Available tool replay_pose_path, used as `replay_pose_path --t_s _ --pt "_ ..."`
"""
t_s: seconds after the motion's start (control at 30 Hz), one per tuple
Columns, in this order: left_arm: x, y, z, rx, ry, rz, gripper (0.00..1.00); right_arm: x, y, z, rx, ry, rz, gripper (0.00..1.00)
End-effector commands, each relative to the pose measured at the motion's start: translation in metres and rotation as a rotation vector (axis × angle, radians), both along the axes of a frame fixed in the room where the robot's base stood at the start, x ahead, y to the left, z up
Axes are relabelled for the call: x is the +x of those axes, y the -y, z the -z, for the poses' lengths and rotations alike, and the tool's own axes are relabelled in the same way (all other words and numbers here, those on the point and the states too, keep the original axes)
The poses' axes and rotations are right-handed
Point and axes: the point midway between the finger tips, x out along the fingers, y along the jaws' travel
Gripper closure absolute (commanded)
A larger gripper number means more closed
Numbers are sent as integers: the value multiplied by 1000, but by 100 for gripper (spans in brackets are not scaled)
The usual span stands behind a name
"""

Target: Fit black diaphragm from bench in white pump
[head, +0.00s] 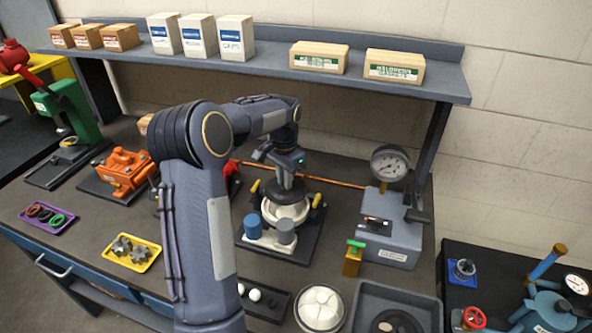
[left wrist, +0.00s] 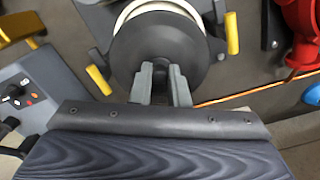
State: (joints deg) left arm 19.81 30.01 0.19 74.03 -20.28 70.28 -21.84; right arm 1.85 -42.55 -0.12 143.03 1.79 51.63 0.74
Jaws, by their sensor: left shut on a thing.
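The white pump (head: 286,214) stands on a dark base plate on the bench, with yellow clamps at its sides. It also shows in the left wrist view as a white rim (left wrist: 128,14). My left gripper (head: 287,180) is directly above the pump, pointing down. It is shut on the black diaphragm (left wrist: 155,48), a round disc, by its middle stem. In the left wrist view the disc covers most of the pump's opening, shifted so that white rim shows at the far side. I cannot tell whether the disc touches the pump. My right gripper is not in view.
A blue cap (head: 252,226) and a grey cylinder (head: 286,231) stand in front of the pump. A gauge stand (head: 391,235) is to the right. A grey tray (head: 433,309) with dark discs and a bowl with a white dome (head: 320,307) are nearer. A shelf (head: 300,72) overhangs behind.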

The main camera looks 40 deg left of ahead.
Motion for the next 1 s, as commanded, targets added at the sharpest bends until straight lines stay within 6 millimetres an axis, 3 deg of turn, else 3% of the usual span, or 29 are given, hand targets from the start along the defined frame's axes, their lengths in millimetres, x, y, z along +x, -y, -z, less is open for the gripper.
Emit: replay_pose_path --t_s 0.6,1.0 --pt "-1 0 47 0 -1 0 100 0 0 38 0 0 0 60" --pt "0 0 48 0 0 0 100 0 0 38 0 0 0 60"
